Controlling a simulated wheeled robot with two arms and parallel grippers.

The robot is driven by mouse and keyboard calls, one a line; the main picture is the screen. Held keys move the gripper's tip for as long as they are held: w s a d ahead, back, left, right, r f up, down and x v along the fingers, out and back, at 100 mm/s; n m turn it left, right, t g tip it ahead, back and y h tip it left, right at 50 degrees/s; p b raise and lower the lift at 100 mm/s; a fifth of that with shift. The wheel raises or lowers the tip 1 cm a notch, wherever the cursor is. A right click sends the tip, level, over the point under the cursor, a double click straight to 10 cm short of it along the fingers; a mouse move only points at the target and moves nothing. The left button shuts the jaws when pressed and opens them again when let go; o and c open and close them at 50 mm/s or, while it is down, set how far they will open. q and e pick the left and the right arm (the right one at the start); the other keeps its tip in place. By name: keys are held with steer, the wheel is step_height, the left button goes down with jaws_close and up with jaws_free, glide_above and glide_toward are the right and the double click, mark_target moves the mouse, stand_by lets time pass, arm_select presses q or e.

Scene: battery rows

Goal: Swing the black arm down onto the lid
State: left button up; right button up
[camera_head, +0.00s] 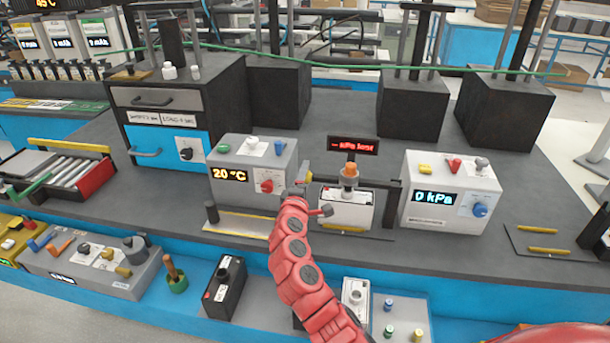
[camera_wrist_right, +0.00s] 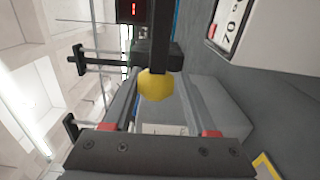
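The black arm (camera_head: 378,183) reaches left from a dark post, at roughly the height of the top of the white battery case (camera_head: 345,211). Its yellow knob (camera_wrist_right: 155,86) is at its end, and the bar (camera_wrist_right: 161,40) shows behind it in the right wrist view. My right gripper (camera_head: 301,188) is at this knob, left of the case. Its fingers stand apart on either side of the knob; whether they touch it is unclear. The lid on top of the case is partly hidden by the orange-topped fitting (camera_head: 349,172). My left gripper is out of view.
A red-lettered display (camera_head: 353,145) stands behind the case. A white gauge box reading 0 kPa (camera_head: 448,195) is on the right, and a box reading 20 °C (camera_head: 250,170) is on the left. A black battery (camera_head: 224,287) sits in front. The bench between gauge box and black blocks is clear.

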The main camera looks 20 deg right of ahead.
steer(key=o, duration=0.3)
steer(key=shift+f, duration=0.1)
steer(key=b+v, duration=0.2)
steer(key=v, duration=1.5)
steer(key=shift+s+b, duration=0.25)
steer(key=shift+b, duration=0.15)
